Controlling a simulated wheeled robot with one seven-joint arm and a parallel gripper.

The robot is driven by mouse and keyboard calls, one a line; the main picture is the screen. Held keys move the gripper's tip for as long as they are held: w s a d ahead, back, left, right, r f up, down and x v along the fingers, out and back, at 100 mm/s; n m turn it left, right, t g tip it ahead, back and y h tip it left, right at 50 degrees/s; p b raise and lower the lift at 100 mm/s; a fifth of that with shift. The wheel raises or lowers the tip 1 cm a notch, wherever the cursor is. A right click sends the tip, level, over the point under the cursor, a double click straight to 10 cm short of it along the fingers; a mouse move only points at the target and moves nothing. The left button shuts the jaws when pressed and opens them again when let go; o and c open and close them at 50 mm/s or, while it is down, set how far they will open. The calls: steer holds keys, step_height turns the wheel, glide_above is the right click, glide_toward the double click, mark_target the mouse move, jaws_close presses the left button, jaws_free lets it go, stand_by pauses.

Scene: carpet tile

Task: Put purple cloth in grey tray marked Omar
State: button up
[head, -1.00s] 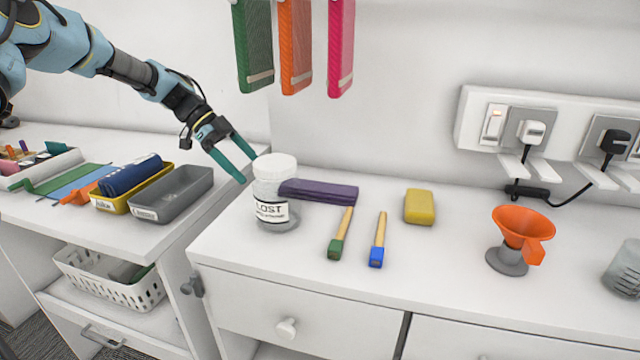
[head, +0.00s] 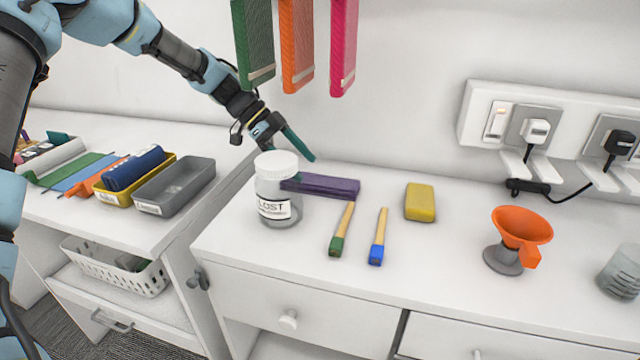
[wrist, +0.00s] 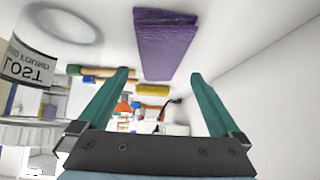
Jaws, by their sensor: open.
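The folded purple cloth (head: 328,187) lies on the white counter, its left end partly hidden behind a clear jar with a white lid and a LOST label (head: 278,190). In the wrist view the purple cloth (wrist: 165,42) shows beyond the fingertips, between their lines. My gripper (head: 292,160) is open and empty, just above and behind the jar and cloth; its teal fingers (wrist: 158,75) are spread apart in the wrist view. The grey tray (head: 174,190) sits empty on the left counter, with a label on its front too small to read.
A yellow tray (head: 122,200) holding a dark blue cloth (head: 133,168) stands beside the grey tray. Colored cloths (head: 298,45) hang above. A gap separates the counters.

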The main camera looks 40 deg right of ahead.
mark_target(318, 180)
steer(key=p+x, duration=0.1)
steer(key=x, duration=0.2)
steer(key=shift+s+d+f+p, duration=0.1)
steer(key=shift+s+f+p, duration=0.05)
steer(key=shift+s+p, duration=0.15)
steer(key=shift+s+d+f, duration=0.15)
steer(key=shift+s+f, duration=0.1)
steer(key=shift+f, duration=0.25)
steer(key=c, duration=1.5)
steer(key=shift+r, duration=0.1)
